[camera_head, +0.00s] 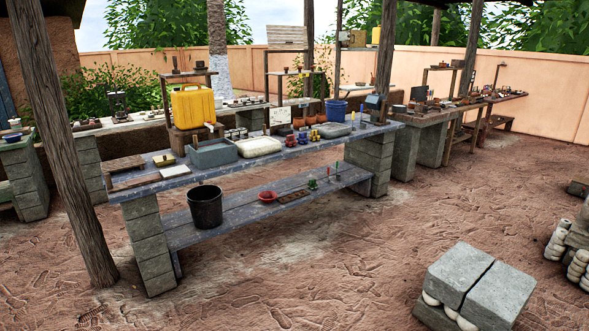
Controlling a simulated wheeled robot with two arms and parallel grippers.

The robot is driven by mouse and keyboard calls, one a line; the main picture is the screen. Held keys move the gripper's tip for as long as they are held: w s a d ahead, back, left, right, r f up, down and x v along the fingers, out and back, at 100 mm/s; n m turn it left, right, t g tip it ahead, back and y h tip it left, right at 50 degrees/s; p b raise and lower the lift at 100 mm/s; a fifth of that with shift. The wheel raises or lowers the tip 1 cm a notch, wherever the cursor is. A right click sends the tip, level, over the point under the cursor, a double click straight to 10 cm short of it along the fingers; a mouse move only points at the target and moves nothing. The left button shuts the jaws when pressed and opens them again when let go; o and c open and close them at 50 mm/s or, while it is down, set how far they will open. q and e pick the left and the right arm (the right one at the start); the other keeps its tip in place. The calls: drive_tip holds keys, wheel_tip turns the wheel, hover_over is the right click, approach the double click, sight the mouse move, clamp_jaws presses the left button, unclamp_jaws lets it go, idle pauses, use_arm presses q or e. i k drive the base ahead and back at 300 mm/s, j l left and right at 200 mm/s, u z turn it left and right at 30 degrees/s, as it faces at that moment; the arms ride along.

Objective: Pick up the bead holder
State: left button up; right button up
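I cannot tell for sure which thing is the bead holder, as many items are small from here. Small colored pieces, among them a green one (312,183), and thin upright sticks (336,170) stand on the lower shelf (235,213) of the near workbench. A flat brown piece (293,196) with dark marks lies beside a red bowl (267,197) there. Neither of my grippers is in view.
A black bucket (206,207) stands on the lower shelf. A grey basin (212,152) and a yellow jerrycan (193,106) are on and behind the benchtop. A wooden post (62,140) rises at left. Concrete blocks (478,281) sit at front right. The dirt floor before the bench is clear.

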sight(290, 142)
drive_tip(key=i, duration=3.1)
